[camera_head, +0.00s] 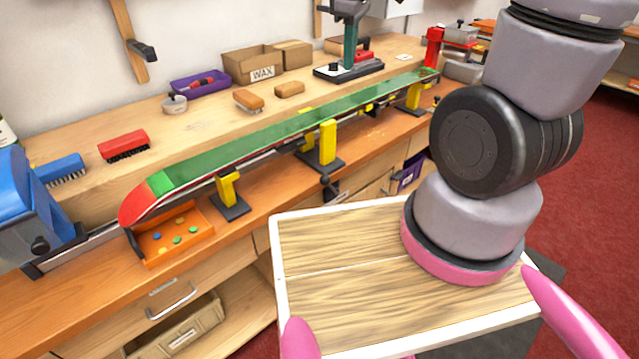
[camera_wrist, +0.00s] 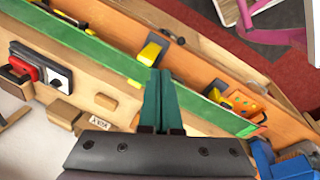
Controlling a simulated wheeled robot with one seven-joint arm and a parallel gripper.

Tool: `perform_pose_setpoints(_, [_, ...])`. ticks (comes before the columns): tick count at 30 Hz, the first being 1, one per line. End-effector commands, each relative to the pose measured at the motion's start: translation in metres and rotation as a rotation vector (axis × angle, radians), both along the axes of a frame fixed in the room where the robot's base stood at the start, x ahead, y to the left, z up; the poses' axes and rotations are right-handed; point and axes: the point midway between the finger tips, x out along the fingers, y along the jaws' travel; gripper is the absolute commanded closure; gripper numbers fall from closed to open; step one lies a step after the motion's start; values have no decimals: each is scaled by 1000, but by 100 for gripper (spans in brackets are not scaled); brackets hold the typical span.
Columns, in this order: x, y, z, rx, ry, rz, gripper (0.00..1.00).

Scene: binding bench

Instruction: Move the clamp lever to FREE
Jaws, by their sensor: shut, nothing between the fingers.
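A long green ski (camera_head: 270,139) with a red tip lies across yellow supports on the bench; it also crosses the wrist view (camera_wrist: 90,46). A dark knobbed part (camera_head: 328,182), probably the clamp lever, sits at the bench's front edge below the middle yellow clamp (camera_head: 327,142). That clamp also shows in the wrist view (camera_wrist: 150,50), just beyond my fingertips. No FREE marking is legible. My gripper (camera_head: 350,66), with teal fingers, hangs behind the ski near the back of the bench, apart from the lever. It is shut and empty (camera_wrist: 159,72).
A black-based device (camera_head: 340,71) with a red part stands behind the ski. Brushes, a purple tray (camera_head: 200,84) and a wax box (camera_head: 252,65) line the back. An orange tray (camera_head: 172,238) and a blue machine (camera_head: 30,210) are at left. Red floor lies right.

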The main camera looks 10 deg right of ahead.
Motion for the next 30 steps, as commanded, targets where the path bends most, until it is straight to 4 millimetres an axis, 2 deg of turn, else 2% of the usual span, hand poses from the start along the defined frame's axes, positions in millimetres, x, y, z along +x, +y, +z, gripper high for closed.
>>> perform_pose_setpoints(1, [4, 7, -16, -37, 34, 90, 100])
perform_pose_setpoints(10, [14, 47, -105, -210, 196, 658, 100])
perform_pose_setpoints(14, [10, 65, -146, -264, 269, 914, 100])
perform_pose_setpoints(21, [-7, 92, -218, -316, 390, 1341, 100])
perform_pose_setpoints(25, [-17, 101, -243, -324, 430, 1496, 100])
perform_pose_setpoints(30, [-24, 105, -258, -327, 454, 1591, 100])
